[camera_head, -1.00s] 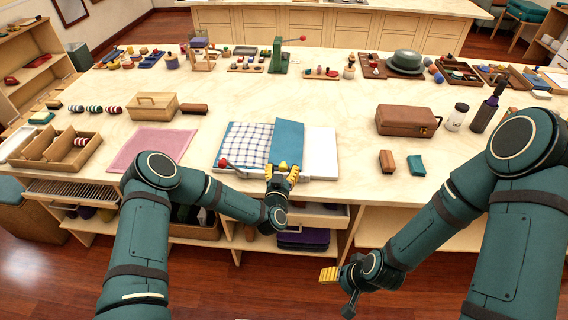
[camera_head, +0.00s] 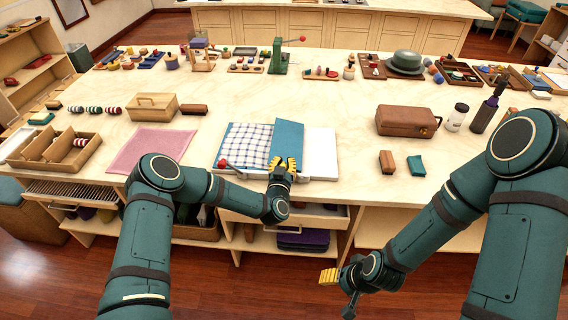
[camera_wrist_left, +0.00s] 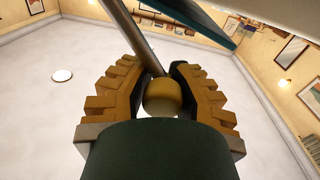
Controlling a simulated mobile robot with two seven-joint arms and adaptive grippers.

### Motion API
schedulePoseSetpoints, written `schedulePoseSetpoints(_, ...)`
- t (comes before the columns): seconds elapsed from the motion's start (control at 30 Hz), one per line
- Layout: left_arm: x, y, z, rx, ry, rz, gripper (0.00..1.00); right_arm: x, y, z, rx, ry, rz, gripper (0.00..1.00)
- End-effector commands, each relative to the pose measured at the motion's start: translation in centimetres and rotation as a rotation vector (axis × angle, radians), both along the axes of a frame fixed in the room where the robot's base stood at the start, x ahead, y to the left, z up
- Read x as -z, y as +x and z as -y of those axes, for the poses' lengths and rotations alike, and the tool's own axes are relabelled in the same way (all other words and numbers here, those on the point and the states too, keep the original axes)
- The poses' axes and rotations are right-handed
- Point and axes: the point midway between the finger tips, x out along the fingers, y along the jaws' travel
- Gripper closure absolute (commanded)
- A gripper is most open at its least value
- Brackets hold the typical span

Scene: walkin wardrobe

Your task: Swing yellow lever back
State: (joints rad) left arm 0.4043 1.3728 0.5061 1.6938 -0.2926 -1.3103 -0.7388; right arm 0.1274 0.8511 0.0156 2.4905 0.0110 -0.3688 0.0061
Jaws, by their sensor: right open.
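The yellow lever's round knob (camera_wrist_left: 163,97) sits between the fingers of my left gripper in the left wrist view, with its metal rod (camera_wrist_left: 147,48) running up and to the left. My left gripper (camera_head: 284,164) is at the front edge of the folding board, and its pads appear to press on the knob from both sides. In the head view the fingers hide the knob. The board has a blue panel (camera_head: 287,143), a white part (camera_head: 321,150) and a blue checked cloth (camera_head: 247,143). My right gripper (camera_head: 329,276) is open and empty, low in front of the table.
A red-knobbed lever (camera_head: 223,163) is at the board's front left. A pink mat (camera_head: 150,148) lies further left. A brown case (camera_head: 406,121) and two small blocks are to the right. Below the table are an open drawer and shelves. The table between board and case is clear.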

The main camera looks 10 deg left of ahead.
Motion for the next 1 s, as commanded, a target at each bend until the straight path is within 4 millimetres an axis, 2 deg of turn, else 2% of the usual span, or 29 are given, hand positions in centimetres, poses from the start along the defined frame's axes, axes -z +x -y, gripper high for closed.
schedulePoseSetpoints(0.27,0.0,0.0,0.0,-0.003,0.027,-0.003,1.00,-0.1,0.0,0.0,0.000,0.000,0.000,0.39)
schedulePoseSetpoints(0.47,-0.5,0.0,0.7,-0.003,0.115,-0.005,1.00,-0.2,0.1,0.0,0.001,0.000,0.002,0.39)
schedulePoseSetpoints(0.77,-1.6,0.1,2.9,-0.001,0.365,-0.011,1.00,-0.2,0.1,0.0,0.002,0.000,0.002,0.39)
schedulePoseSetpoints(1.0,-2.0,0.1,5.0,-0.003,0.593,-0.018,1.00,0.5,-0.1,0.0,-0.002,0.000,-0.002,0.39)
